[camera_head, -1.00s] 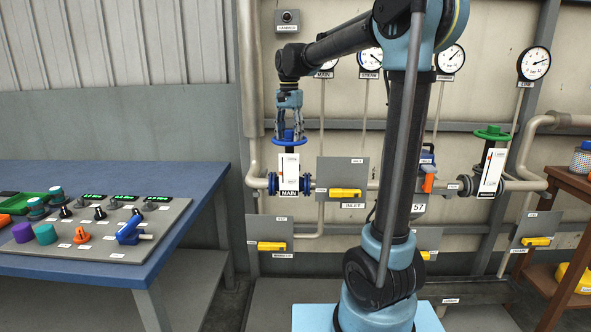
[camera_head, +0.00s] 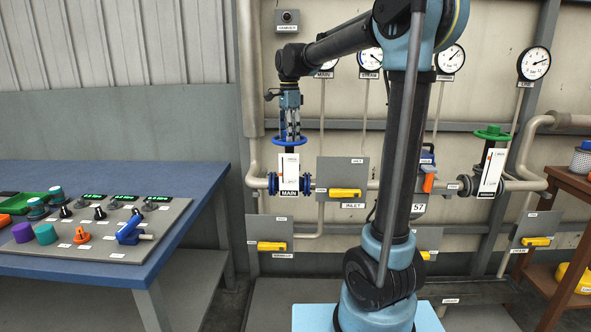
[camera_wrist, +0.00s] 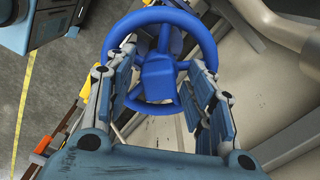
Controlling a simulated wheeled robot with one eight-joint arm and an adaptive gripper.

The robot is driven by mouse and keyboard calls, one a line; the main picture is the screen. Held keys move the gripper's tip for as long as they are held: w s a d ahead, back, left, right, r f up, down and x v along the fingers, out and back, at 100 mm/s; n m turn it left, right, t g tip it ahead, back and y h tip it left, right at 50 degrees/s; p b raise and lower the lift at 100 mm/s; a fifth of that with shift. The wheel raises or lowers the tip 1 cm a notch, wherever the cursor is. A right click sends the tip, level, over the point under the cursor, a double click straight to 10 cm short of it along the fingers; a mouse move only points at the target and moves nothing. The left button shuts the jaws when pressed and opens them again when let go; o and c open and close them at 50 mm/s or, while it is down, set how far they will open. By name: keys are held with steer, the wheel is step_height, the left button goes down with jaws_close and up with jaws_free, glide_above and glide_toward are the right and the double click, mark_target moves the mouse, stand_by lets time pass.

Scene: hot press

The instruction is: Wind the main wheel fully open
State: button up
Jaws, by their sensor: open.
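The main wheel (camera_head: 289,141) is a blue handwheel lying flat on top of the valve, above the white MAIN plate (camera_head: 289,170). My gripper (camera_head: 290,128) points straight down at the wheel from above. In the wrist view the wheel (camera_wrist: 158,74) shows its rim, spokes and hub. There my gripper (camera_wrist: 162,68) is open, with one finger at the left side of the wheel and one at the right. I cannot tell whether the fingers touch the rim. The orange mark on the plate's indicator is small.
A green handwheel (camera_head: 493,133) sits on another valve at the right. A grey INLET panel with a yellow handle (camera_head: 345,193) is close to the right of the main valve. A blue bench (camera_head: 190,175) with a control panel stands at the left.

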steer(key=shift+m, duration=2.1)
steer(key=c, duration=0.9)
